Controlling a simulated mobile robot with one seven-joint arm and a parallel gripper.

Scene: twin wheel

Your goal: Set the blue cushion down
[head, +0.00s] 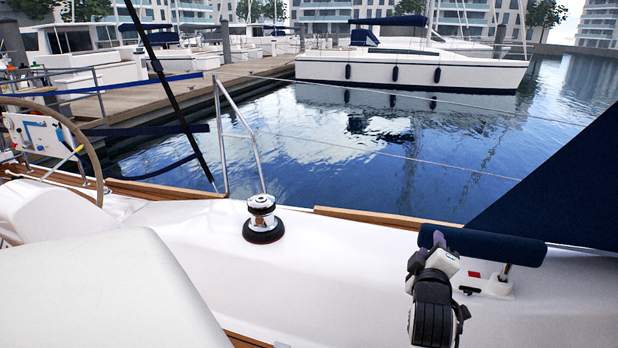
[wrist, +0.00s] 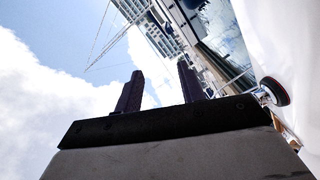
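A dark blue, roll-shaped padded cushion (head: 495,247) lies level at the right of the head view, above the white deck. A short metal post shows under its right part. I cannot tell what bears its left end. My gripper (head: 438,240) points up and overlaps the cushion's left end in the head view; touching or apart is unclear. In the wrist view, the two dark fingers (wrist: 160,87) stand apart with only sky and buildings between them. No cushion is clearly visible there.
A chrome winch (head: 262,218) stands on the white deck (head: 330,265) left of my gripper, beside a metal rail (head: 240,135). A steering wheel (head: 75,135) is at far left. A navy canvas (head: 575,190) rises at right. Water (head: 330,140) lies beyond the deck edge.

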